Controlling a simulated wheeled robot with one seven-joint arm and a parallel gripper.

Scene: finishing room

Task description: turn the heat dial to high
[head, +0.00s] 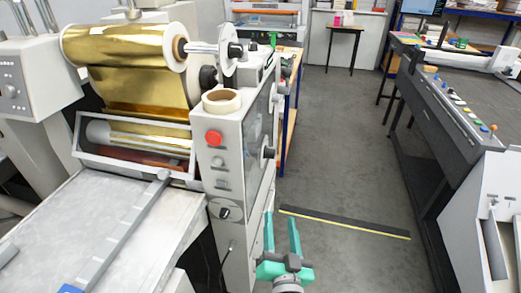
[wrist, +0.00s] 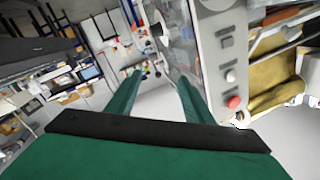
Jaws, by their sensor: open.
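A black dial with a light pointer mark (head: 224,213) sits low on the front panel of the grey foil machine (head: 208,183). Its markings are too small to read, so I cannot tell its setting or confirm that it is the heat dial. My gripper (head: 281,216) is open and empty, with teal fingers apart. It stands to the right of the dial, clear of it in the picture. In the wrist view my gripper (wrist: 160,75) has the machine's panel (wrist: 208,60) on its right; I cannot make out the dial there.
A red button (head: 213,138) and a small pale knob (head: 218,161) are higher on the panel. A tape roll (head: 222,100) lies on top. A black knob (head: 269,153) juts from the machine's side. A black-yellow floor strip (head: 345,222) crosses the open aisle. A long console (head: 440,110) stands right.

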